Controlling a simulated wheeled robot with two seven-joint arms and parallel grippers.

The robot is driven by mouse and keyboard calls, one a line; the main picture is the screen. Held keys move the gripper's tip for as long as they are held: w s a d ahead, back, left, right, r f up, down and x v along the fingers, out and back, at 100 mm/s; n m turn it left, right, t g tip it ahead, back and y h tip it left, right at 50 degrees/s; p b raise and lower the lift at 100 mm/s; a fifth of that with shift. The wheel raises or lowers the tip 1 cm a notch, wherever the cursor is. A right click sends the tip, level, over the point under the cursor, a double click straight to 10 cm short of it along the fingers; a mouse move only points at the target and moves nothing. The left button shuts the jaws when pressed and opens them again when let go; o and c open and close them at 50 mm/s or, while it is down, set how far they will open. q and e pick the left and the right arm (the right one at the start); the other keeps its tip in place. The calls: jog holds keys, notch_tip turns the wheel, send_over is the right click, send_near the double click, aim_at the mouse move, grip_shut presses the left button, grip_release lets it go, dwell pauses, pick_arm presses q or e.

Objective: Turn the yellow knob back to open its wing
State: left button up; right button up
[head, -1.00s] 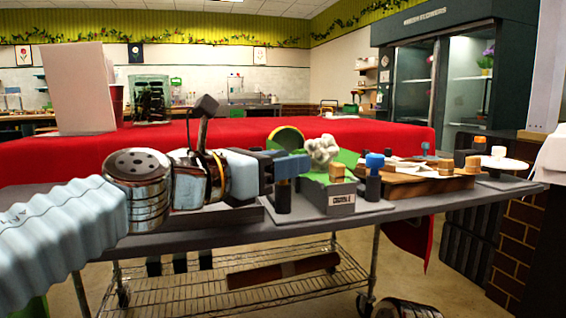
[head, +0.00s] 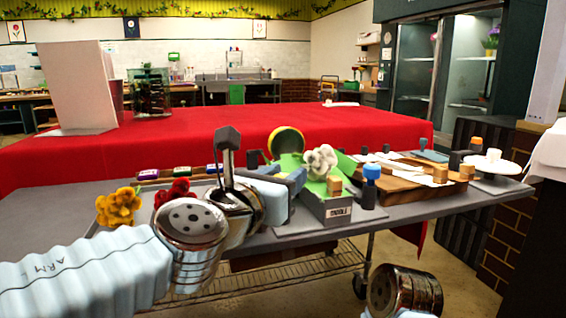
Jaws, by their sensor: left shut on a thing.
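A grey cradle box (head: 318,208) with a lettered front label stands on the grey table. A green wing panel (head: 345,166) slants up on its right, and more green shows behind the white flower (head: 320,161) above the box. A blue knob (head: 371,171) on a dark post is at the box's right. My left gripper (head: 294,182) is at the box's left side, shut with its jaws around something there. This place fits the yellow knob, but the gripper hides it and its colour does not show. My right gripper is out of view.
A yellow-rimmed green drum (head: 286,141) stands behind the box. Yellow flowers (head: 119,206) and red flowers (head: 176,191) are at the left. A wooden board (head: 411,184) with blocks and papers lies to the right. The red-covered table (head: 230,134) is beyond.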

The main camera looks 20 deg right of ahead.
pick_arm(q)
jog(key=o, duration=0.9)
jog(key=p+v, duration=0.1)
jog(key=v, duration=1.3)
jog(key=shift+p, duration=0.35)
